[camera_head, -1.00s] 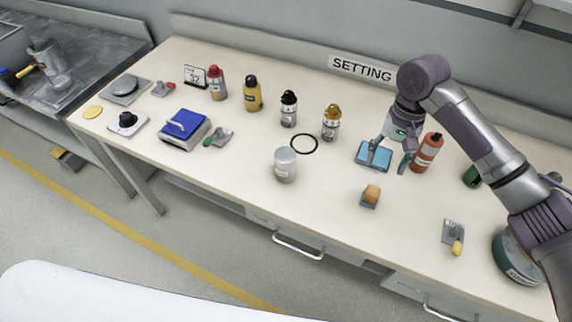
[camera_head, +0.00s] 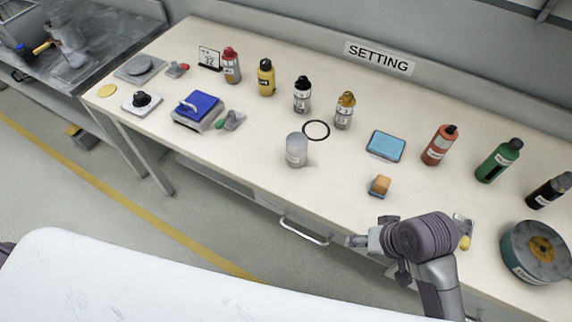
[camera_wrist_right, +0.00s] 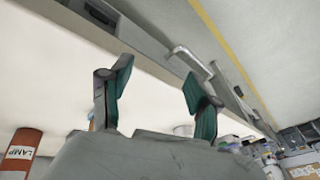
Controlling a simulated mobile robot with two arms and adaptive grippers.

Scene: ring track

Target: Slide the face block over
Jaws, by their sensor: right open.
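A small block (camera_head: 380,186) with an orange top and blue-grey lower part sits on the bench toward the front. A flat light-blue slab (camera_head: 385,146) lies behind it. I cannot tell by looks which is the face block. My right gripper (camera_head: 362,241) is at the bench's front edge, in front of the small block and apart from it. In the right wrist view its two green-padded fingers (camera_wrist_right: 156,88) are spread with nothing between them. My left gripper is not in view.
A grey canister (camera_head: 296,150) and black ring (camera_head: 316,130) are left of the slab. An orange bottle (camera_head: 439,146) and green bottle (camera_head: 498,161) stand right. A round tin (camera_head: 535,252) and a yellow-handled tool (camera_head: 464,232) are near the right front.

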